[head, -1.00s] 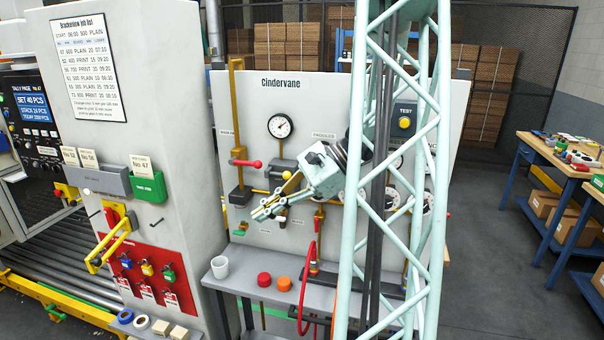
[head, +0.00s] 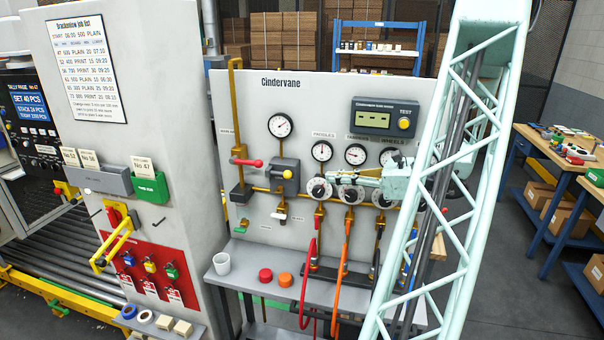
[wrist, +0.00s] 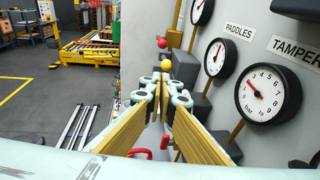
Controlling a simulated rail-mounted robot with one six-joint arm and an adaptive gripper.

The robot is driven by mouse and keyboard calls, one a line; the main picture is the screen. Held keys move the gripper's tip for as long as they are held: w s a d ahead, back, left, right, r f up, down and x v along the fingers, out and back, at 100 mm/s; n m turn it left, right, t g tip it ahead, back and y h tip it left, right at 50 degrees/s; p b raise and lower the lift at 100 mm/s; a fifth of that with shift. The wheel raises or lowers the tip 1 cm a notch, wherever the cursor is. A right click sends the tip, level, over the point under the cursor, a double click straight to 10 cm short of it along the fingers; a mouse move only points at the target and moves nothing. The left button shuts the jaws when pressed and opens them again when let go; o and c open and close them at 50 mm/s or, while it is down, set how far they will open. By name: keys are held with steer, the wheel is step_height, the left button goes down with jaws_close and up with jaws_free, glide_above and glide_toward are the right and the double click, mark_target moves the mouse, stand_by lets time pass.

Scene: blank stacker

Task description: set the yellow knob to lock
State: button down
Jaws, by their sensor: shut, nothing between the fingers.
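The yellow knob (head: 287,174) is a small ball on the front of a grey box (head: 283,188) on the light Cindervane panel. In the wrist view a yellow ball (wrist: 164,66) shows just beyond my fingertips. My gripper (head: 332,178) is shut and empty in front of the panel, pointing left. It is to the right of the knob and apart from it. In the wrist view my gripper (wrist: 157,88) has its fingertips together. I cannot read any lock mark near the knob.
A red-tipped lever (head: 248,163) is left of the knob. Gauges (head: 321,151) and white dials (head: 319,190) are on the panel around my gripper.

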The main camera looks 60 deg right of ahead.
steer(key=shift+s+d+m, duration=0.3)
steer(key=shift+s+d, duration=0.15)
steer(key=shift+d, duration=0.2)
steer(key=shift+w, duration=0.1)
steer(key=p, duration=0.1)
glide_toward(279, 173)
steer(key=shift+w+d+f, duration=0.15)
steer(key=shift+w+f, duration=0.25)
steer(key=shift+w, duration=0.25)
steer(key=shift+w+d+f, duration=0.15)
steer(key=shift+w+f, duration=0.3)
steer(key=shift+w, duration=0.2)
